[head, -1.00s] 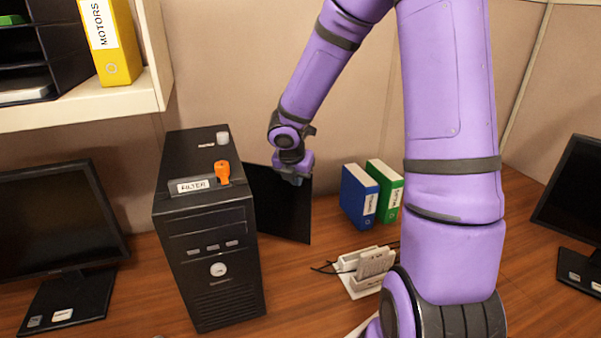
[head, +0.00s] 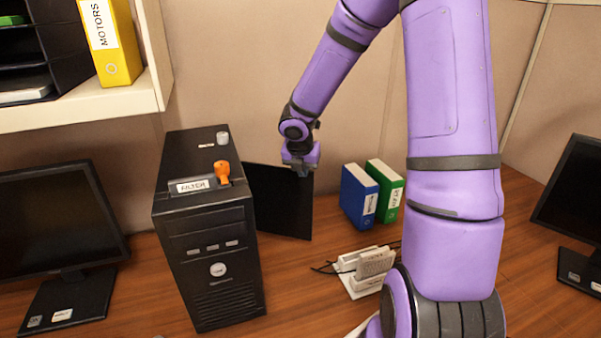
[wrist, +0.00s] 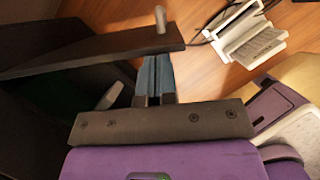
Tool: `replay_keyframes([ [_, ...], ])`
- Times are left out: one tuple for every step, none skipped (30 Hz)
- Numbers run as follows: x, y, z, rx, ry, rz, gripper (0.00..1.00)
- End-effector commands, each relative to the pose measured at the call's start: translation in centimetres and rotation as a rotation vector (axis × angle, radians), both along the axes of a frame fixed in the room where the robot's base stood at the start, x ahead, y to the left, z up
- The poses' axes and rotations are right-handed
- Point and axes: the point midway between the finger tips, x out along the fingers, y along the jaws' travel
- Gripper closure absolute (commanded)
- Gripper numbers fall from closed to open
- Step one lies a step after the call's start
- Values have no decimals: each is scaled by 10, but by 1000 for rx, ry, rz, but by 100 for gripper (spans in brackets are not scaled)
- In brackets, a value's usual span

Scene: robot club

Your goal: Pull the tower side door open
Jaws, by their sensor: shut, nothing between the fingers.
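The black computer tower (head: 208,255) stands on the desk, with a label and an orange knob (head: 222,172) on top. Its side door (head: 282,208) is a black panel standing open, swung out to the right of the tower. My gripper (head: 303,172) is at the door's upper outer corner. In the wrist view the shut fingers (wrist: 155,78) reach to the edge of the door (wrist: 95,52), and their tips are partly hidden by it. A grey handle (wrist: 160,19) sticks out of the door's far face, apart from the fingers. I cannot tell whether the fingers touch the door.
A blue binder (head: 357,197) and a green binder (head: 385,190) stand right of the door. A white device with cables (head: 365,270) lies in front of them. Monitors stand at far left (head: 55,215) and far right (head: 575,200). A shelf (head: 90,108) overhangs the left side.

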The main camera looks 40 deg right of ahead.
Motion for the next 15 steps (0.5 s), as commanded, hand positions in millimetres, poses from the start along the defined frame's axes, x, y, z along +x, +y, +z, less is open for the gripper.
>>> replay_keyframes([
  [4, -7, 0, 1, -1, 22, 100],
  [6, -10, 0, 1, -1, 40, 100],
  [10, -15, 0, 1, 0, 68, 100],
  [13, -20, 0, 2, -1, 89, 100],
  [16, -24, -1, 2, 0, 113, 100],
  [21, -29, -1, 1, 0, 145, 100],
  [25, -34, -1, 2, -1, 168, 100],
  [29, -38, -1, 2, -1, 193, 100],
  [34, -44, -1, 3, 0, 226, 100],
  [38, -48, -1, 2, -2, 251, 100],
  [42, -51, -1, 4, -2, 276, 100],
  [48, -56, -1, 2, -1, 300, 100],
  [53, -59, -1, 3, 0, 297, 100],
  [58, -62, -1, 2, -1, 297, 100],
  [63, -66, -1, 2, -1, 297, 100],
])
